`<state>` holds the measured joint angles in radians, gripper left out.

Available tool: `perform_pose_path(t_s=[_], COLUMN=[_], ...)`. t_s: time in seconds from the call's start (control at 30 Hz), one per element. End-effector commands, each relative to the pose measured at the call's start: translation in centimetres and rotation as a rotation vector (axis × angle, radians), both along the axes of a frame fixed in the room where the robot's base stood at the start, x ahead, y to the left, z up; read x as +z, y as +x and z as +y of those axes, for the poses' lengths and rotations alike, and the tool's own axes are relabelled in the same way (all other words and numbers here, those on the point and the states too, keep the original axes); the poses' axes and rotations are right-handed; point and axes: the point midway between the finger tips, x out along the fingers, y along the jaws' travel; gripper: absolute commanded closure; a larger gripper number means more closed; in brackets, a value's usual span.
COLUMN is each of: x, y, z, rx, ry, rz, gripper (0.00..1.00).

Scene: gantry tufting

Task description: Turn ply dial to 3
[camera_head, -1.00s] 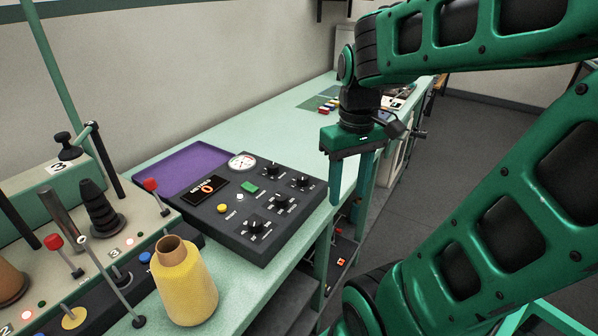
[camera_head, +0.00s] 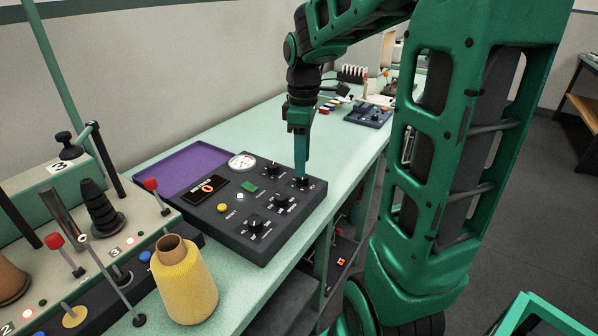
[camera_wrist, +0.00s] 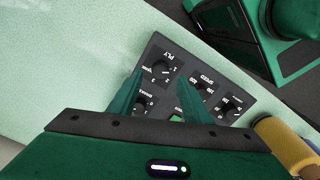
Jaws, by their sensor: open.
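The ply dial (camera_wrist: 161,70) is a black knob under the label PLY on a dark control panel (camera_wrist: 152,44). Its setting is too small to read. In the head view, my gripper (camera_head: 302,174) points down at the panel's far right knob, which the fingers partly hide. In the wrist view, my gripper (camera_wrist: 157,81) is open, its two green fingers on either side of the ply dial, near its lower part. I cannot tell whether the fingertips touch the knob.
Close by on the panel are the speed dial (camera_wrist: 197,88), more knobs, a green button (camera_head: 249,187), a yellow button (camera_head: 222,208), a gauge (camera_head: 242,161) and a red display (camera_head: 206,188). A yellow yarn cone (camera_head: 184,283) stands in front. A purple tray (camera_head: 188,168) lies behind.

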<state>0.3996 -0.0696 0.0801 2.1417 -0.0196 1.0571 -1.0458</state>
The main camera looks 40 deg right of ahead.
Motion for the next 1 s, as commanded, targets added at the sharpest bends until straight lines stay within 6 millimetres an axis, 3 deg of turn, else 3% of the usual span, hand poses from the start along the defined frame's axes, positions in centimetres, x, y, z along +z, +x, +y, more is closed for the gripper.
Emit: perform_pose_path(t_s=[0.1, 0.3, 0.67, 0.83, 1.0], x=[-1.9, -3.7, -4.2, -4.2, -4.1], y=[-0.1, -0.1, -0.1, -0.1, 0.0], z=[0.0, -0.1, -0.1, -0.1, -0.1], rx=[-0.001, -0.002, -0.003, -0.003, -0.005], ry=[0.001, 0.000, 0.000, 0.000, -0.001], rz=[0.004, 0.001, 0.000, 0.000, -0.001], gripper=[0.56, 0.56, 0.56, 0.94, 0.97])
